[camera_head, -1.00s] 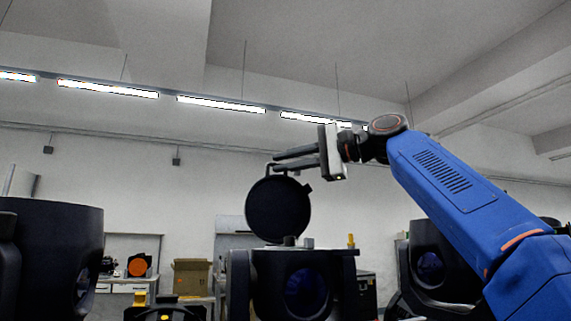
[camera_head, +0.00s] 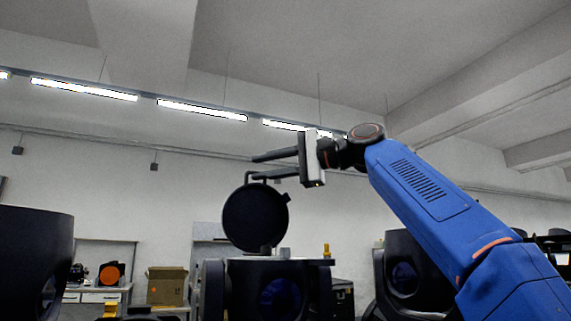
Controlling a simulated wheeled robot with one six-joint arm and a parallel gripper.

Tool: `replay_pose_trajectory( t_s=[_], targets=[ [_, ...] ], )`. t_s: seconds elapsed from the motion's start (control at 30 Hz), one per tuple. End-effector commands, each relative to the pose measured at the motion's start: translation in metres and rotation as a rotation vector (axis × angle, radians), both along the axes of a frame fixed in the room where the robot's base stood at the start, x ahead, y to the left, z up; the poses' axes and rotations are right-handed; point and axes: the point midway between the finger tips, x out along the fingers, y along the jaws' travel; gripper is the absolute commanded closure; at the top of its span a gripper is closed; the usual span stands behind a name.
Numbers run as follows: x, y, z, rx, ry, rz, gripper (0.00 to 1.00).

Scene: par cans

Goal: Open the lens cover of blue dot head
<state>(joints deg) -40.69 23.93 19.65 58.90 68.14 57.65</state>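A round black lens cover (camera_head: 255,218) stands upright above the middle black par can head (camera_head: 236,290), hinged at its top edge. The dark blue lens (camera_head: 281,298) below it is uncovered. No blue dot mark is clear on any head. My gripper (camera_head: 254,168) is above the cover, its two fingers pointing left with a gap between them. The lower finger overlaps the small bracket at the cover's top; I cannot tell if they touch. Nothing shows between the fingers.
Another black head (camera_head: 405,275) stands at right, partly behind my blue arm. A large black head (camera_head: 35,255) fills the left edge. A cardboard box (camera_head: 166,287) and an orange disc (camera_head: 110,274) are at the back.

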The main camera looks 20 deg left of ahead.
Motion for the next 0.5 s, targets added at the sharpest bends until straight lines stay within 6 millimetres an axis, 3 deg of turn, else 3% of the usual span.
replay_pose_trajectory(
  t_s=[0.3, 0.5],
  targets=[
    [0.002, -0.029, 0.002, 0.0, 0.002, -0.003, 0.74],
    [0.005, -0.066, 0.004, 0.0, 0.001, -0.005, 0.74]
  ],
)
